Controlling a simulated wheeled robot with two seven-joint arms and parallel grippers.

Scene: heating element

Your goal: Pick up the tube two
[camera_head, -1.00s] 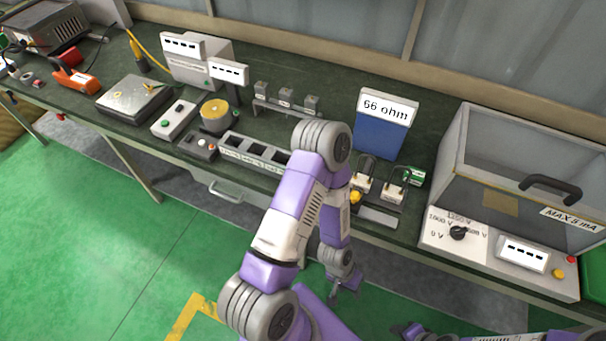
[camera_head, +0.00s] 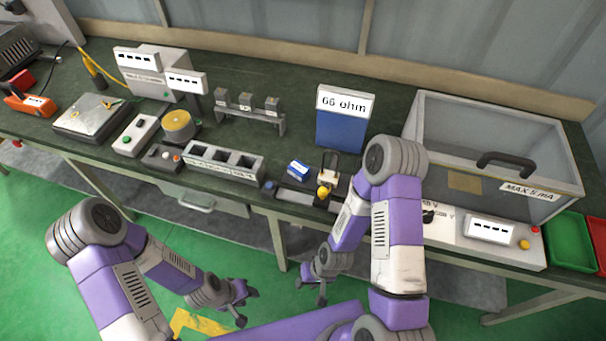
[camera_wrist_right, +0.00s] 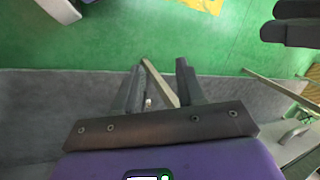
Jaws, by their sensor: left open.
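A low grey rack (camera_head: 262,114) at the back of the bench bears three small grey upright pieces with white labels. These look like the tubes, and the middle one (camera_head: 246,102) would be tube two, but the labels are too small to read. My left gripper (camera_head: 247,306) is open and empty, low in front of the bench. My right gripper (camera_head: 310,290) hangs below the bench edge. In the right wrist view the right gripper (camera_wrist_right: 157,85) has its fingers apart, with nothing held between them. Both grippers are far from the rack.
A grey slotted block (camera_head: 222,162) stands in front of the rack. A blue 66 ohm box (camera_head: 342,130) and a clear-sided case (camera_head: 500,140) stand to the right. A white metered unit (camera_head: 155,72) stands left. Red (camera_head: 565,240) and green bins are at far right.

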